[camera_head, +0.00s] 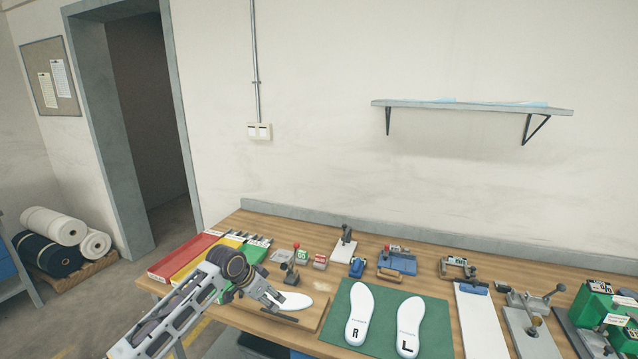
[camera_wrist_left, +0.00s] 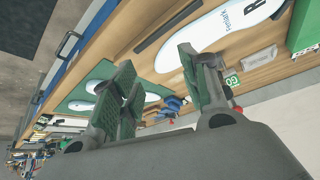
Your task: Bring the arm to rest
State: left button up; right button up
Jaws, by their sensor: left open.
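My left gripper (camera_head: 275,300) comes in from the left over the left front part of the workbench. Its jaws are open, and no object shows between the fingers in the left wrist view (camera_wrist_left: 165,90). A white insole (camera_head: 294,301) lies on a wooden board (camera_head: 310,318) just beside the fingertips; it also shows in the left wrist view (camera_wrist_left: 215,35), with a letter R on it. I cannot tell whether a finger touches it. My right gripper is not in view.
A green mat (camera_head: 383,345) holds insoles marked R (camera_head: 358,312) and L (camera_head: 410,325). Red, yellow and green bins (camera_head: 185,256) stand at the bench's left end. Small tools, clamps and a blue fixture (camera_head: 397,262) line the back. A shelf (camera_head: 470,106) hangs on the wall.

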pick_arm(q)
jog(key=s+d+f+n, duration=0.15)
jog(key=s+f, duration=0.25)
jog(key=s, duration=0.5)
jog(key=s+d+f, duration=0.3)
jog(key=s+f, duration=0.2)
jog(key=s, duration=0.3)
jog(key=s+a+n+g+y, duration=0.1)
jog(key=s+a+n+y, duration=0.15)
jog(key=s+a, duration=0.55)
jog(key=s+a+n+y, duration=0.2)
jog(key=s+a+n, duration=0.15)
jog(key=s, duration=0.85)
notch_tip(320, 180, down, 34)
jog(key=s+g, duration=0.1)
jog(key=s, duration=0.1)
jog(key=s+a+f, duration=0.2)
jog(key=s+f, duration=0.7)
jog(key=s, duration=0.2)
jog(key=s+a+f+m+g, duration=0.1)
jog(key=s+a+f, duration=0.1)
jog(key=s+f, duration=0.8)
jog(key=shift+s+a+f+g, duration=0.3)
jog(key=shift+s+a, duration=0.05)
jog(key=shift+s, duration=0.35)
